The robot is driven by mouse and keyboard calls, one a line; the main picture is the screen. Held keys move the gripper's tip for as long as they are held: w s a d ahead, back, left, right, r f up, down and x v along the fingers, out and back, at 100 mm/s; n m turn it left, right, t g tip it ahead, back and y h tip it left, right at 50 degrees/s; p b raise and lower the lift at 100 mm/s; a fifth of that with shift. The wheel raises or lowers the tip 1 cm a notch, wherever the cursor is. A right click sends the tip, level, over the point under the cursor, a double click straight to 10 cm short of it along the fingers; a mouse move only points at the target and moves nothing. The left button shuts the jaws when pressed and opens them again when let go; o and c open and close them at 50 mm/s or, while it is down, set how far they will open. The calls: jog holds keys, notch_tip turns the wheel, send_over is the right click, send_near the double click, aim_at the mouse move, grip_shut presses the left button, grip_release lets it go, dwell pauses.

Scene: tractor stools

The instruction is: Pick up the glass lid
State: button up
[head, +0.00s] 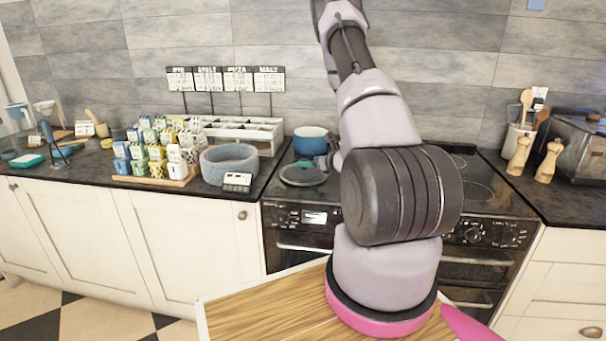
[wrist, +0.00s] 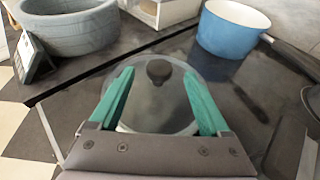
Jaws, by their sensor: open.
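The glass lid (head: 304,174) lies on the left part of the black stove top, in front of the blue pot. In the wrist view the lid (wrist: 150,108) is a clear round disc with a dark knob (wrist: 159,71) on top. My gripper (wrist: 160,80) has two green fingers spread wide, one on each side of the lid's knob, with nothing between them that it grips. Whether the fingers touch the lid cannot be told. In the head view my arm hides most of the gripper, which is beside the lid.
A blue pot (head: 310,140) with a dark handle stands just behind the lid; it also shows in the wrist view (wrist: 232,28). A grey round bowl (head: 229,164) and a small sign (head: 237,182) stand to the left. Pepper mills (head: 520,155) stand at the right.

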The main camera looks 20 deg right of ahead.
jog(key=x, duration=0.4)
jog(key=shift+w+a+f, duration=0.1)
jog(key=shift+w+f, duration=0.1)
jog(key=shift+w, duration=0.15)
grip_shut()
jog(key=shift+r, duration=0.15)
